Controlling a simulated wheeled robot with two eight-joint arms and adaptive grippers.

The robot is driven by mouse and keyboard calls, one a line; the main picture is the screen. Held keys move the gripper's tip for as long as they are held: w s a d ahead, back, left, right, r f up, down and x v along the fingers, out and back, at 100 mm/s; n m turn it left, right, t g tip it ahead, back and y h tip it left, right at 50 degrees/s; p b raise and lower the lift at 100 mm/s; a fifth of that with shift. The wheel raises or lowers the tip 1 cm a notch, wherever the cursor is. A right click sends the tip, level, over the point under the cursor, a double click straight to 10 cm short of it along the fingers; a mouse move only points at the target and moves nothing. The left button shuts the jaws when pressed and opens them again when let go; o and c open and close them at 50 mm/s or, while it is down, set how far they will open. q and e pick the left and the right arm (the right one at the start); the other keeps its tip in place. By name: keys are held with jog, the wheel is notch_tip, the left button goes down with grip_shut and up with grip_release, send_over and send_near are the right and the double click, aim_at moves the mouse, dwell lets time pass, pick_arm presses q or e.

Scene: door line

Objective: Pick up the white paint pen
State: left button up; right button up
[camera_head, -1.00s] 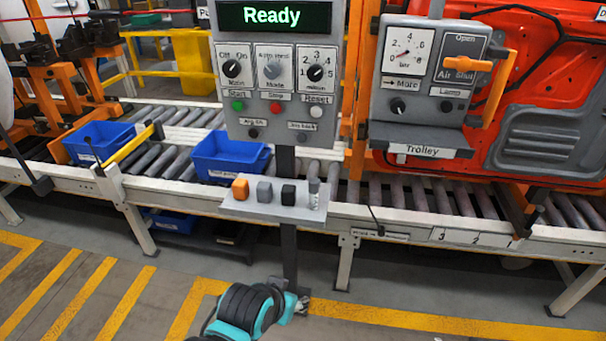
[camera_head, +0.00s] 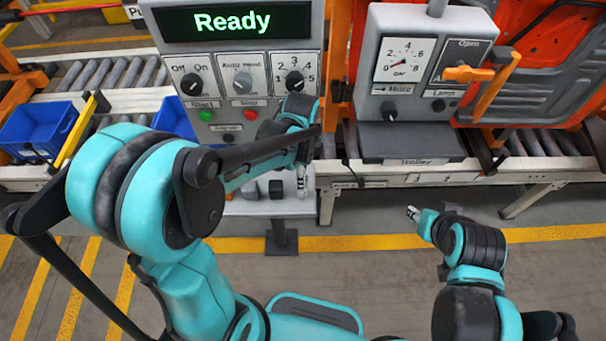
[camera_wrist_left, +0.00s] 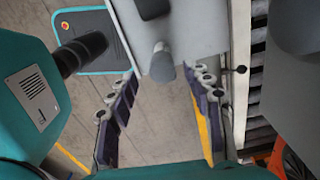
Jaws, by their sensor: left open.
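A small grey shelf (camera_head: 262,207) stands below the control panel. In the left wrist view, an upright pale grey cylinder with a dark part (camera_wrist_left: 163,66) stands at its end; it may be the paint pen, but I cannot read its colour as clearly white. My left gripper (camera_wrist_left: 161,80) is open, its fingers on either side of the cylinder, with no visible contact. In the head view the left gripper (camera_head: 302,182) is at the shelf's right end and largely covers the cylinder. My right gripper (camera_head: 413,212) is over the floor at the right, away from the shelf; its jaws are too small to judge.
A black block (camera_head: 276,188) and a grey block stand on the shelf beside the left gripper. The control panel (camera_head: 240,75) and the trolley panel (camera_head: 412,85) rise behind. A roller conveyor and a blue bin (camera_head: 38,130) lie beyond. Floor in front is clear.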

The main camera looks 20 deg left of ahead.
pick_arm(q)
jog(key=f+b, duration=0.1)
jog(key=f, duration=0.2)
jog(key=f+b, duration=0.1)
jog(key=f, duration=0.3)
jog(key=shift+w+f, duration=0.2)
jog(key=shift+f, duration=0.1)
jog(key=shift+s, duration=0.1)
grip_shut()
